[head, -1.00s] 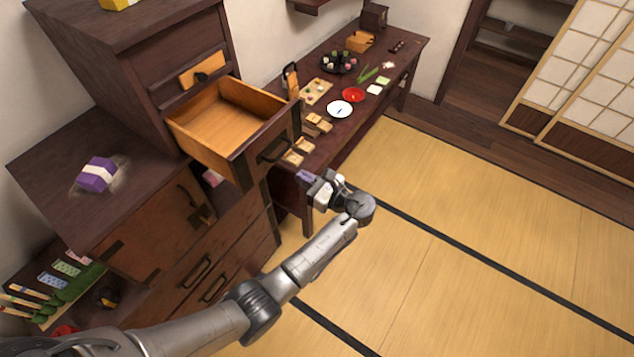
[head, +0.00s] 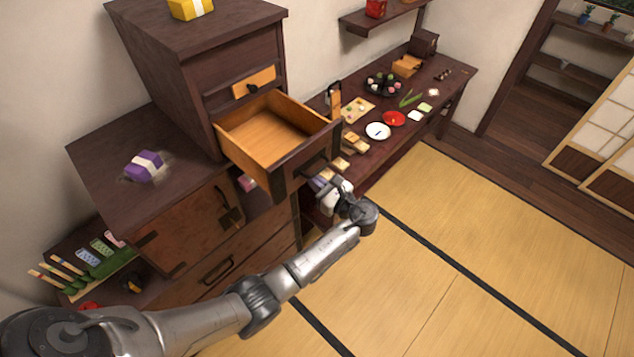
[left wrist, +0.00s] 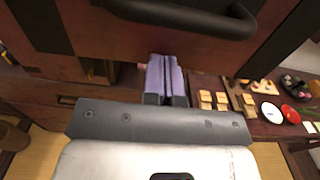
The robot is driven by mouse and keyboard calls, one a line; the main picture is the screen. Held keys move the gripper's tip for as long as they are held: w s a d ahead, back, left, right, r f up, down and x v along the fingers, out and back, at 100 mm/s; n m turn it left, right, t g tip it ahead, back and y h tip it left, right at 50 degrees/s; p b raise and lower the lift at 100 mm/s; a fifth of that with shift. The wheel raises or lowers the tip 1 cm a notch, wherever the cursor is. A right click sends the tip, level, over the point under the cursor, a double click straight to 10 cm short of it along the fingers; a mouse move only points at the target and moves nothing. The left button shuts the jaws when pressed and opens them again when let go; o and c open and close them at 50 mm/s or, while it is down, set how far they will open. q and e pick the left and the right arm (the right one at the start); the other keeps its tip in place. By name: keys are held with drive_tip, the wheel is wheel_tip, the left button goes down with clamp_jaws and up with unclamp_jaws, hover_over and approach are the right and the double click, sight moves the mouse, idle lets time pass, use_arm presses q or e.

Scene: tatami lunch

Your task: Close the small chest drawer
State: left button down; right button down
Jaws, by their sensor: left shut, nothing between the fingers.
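The small chest drawer (head: 268,140) is pulled out of the upper part of the dark wooden chest (head: 165,75). Its inside looks empty. Its dark front carries a black handle (head: 314,167), which also shows large at the top of the left wrist view (left wrist: 190,15). My left gripper (head: 322,183) is just below and in front of the drawer front, near the handle. In the left wrist view its two purple-grey fingers (left wrist: 166,78) are shut together with nothing between them. I cannot tell whether they touch the drawer front. My right gripper is not in view.
A purple wrapped bundle (head: 145,166) lies on the lower chest top, and a yellow box (head: 190,8) on the upper top. A long low table (head: 455,85) with dishes and food runs along the wall behind the drawer. The tatami floor (head: 480,220) is clear.

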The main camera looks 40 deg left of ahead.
use_arm(q)
drive_tip(key=shift+a, duration=0.1)
drive_tip(key=p, duration=0.2)
approach(272, 149)
drive_tip(key=a, duration=0.6)
drive_tip(key=w+a+f, duration=0.1)
drive_tip(key=a, duration=0.2)
drive_tip(key=shift+a, duration=0.95)
